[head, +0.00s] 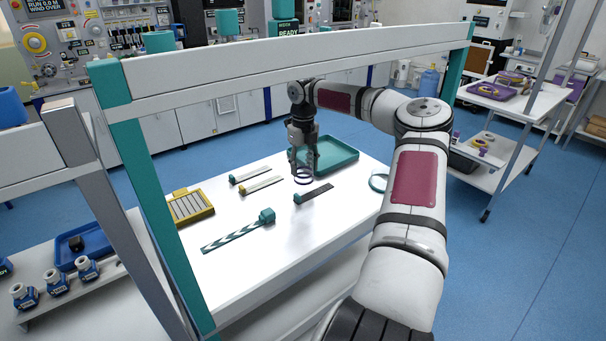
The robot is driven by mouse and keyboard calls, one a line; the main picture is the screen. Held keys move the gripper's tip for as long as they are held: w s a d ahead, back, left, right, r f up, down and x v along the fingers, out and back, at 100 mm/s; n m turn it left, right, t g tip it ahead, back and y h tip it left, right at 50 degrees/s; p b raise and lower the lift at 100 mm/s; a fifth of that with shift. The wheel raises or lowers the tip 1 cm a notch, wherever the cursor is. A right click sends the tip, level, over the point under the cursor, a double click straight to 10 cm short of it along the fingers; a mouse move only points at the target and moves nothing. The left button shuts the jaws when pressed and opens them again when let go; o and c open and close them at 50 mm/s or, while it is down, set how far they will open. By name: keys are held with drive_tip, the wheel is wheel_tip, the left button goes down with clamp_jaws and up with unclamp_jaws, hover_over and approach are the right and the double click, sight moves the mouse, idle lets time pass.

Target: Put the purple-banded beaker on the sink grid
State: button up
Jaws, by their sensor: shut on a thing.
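My gripper (302,168) points straight down over the white table, in front of the teal tray. It is shut on a small clear round vessel (303,180) with a dark purplish band, which looks like the purple-banded beaker. The fingers hide part of it. I cannot tell whether its base touches the table or hangs just above it. I cannot make out a sink grid for certain. A yellow slotted rack (190,208) lies at the table's left edge, but I cannot tell whether it is a grid for a sink.
The teal tray (345,151) lies behind my gripper. Several strips lie around, including a dark one (318,193) close by and a teal-striped one (232,235). A teal-ringed dish (378,182) is at right. A white overhead beam (300,62) on teal posts spans the table.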

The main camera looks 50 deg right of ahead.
sight(303, 172)
drive_tip(key=shift+f, duration=1.6)
drive_tip(key=o, duration=1.2)
